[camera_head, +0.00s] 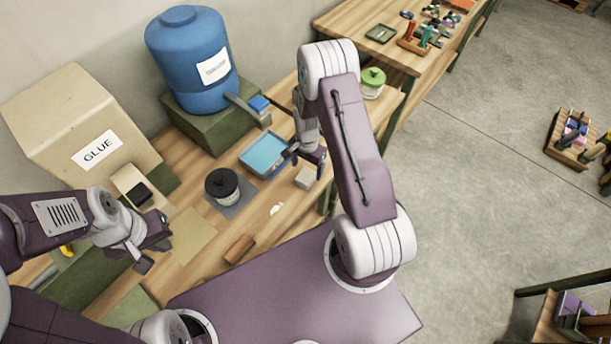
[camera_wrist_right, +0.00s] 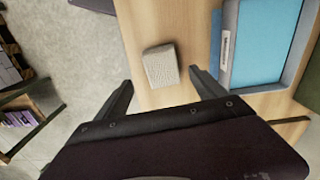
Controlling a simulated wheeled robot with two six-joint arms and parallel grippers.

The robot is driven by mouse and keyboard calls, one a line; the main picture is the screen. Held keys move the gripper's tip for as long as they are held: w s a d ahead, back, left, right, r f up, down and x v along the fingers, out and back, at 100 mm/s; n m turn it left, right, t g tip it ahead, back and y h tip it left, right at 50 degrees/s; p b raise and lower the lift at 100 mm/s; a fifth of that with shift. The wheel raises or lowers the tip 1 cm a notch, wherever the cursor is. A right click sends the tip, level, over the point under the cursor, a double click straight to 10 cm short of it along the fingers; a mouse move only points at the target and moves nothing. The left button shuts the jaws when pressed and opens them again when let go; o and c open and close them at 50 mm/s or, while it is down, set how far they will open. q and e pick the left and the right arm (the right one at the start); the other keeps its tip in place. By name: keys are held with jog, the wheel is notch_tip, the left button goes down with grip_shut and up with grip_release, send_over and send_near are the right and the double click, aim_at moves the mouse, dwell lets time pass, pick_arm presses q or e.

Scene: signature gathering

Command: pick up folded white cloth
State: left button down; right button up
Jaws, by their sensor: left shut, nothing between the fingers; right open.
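The folded white cloth (camera_head: 305,178) is a small pale block lying on the wooden table near its right edge. It also shows in the right wrist view (camera_wrist_right: 161,65), ahead of and between my open fingers. My right gripper (camera_head: 306,158) is open and empty, above the table just beyond the cloth; its fingers also show in the right wrist view (camera_wrist_right: 160,92). The cloth is apart from both fingers. My left gripper (camera_head: 153,250) is shut and empty, over the left part of the table, far from the cloth.
A blue tray (camera_head: 247,160) lies beside the cloth. A black-lidded jar (camera_head: 222,186), a brown block (camera_head: 239,249), a blue dispenser (camera_head: 188,75) and a glue box (camera_head: 60,125) stand farther left. A green-lidded jar (camera_head: 373,82) is behind my right arm. The floor is right of the table edge.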

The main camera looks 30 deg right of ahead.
aim_at(306, 176)
jog(key=shift+w+f, duration=0.1)
jog(key=shift+f, duration=0.4)
jog(key=shift+f+p, duration=0.2)
jog(key=shift+p, duration=0.15)
notch_tip(306, 176, down, 4)
jog(key=shift+a+r+p, duration=0.1)
jog(key=shift+a+p, duration=0.05)
jog(key=shift+p, duration=0.7)
jog(key=shift+f, duration=0.45)
jog(key=c, duration=1.5)
jog(key=shift+o, duration=0.2)
jog(key=shift+r, duration=0.15)
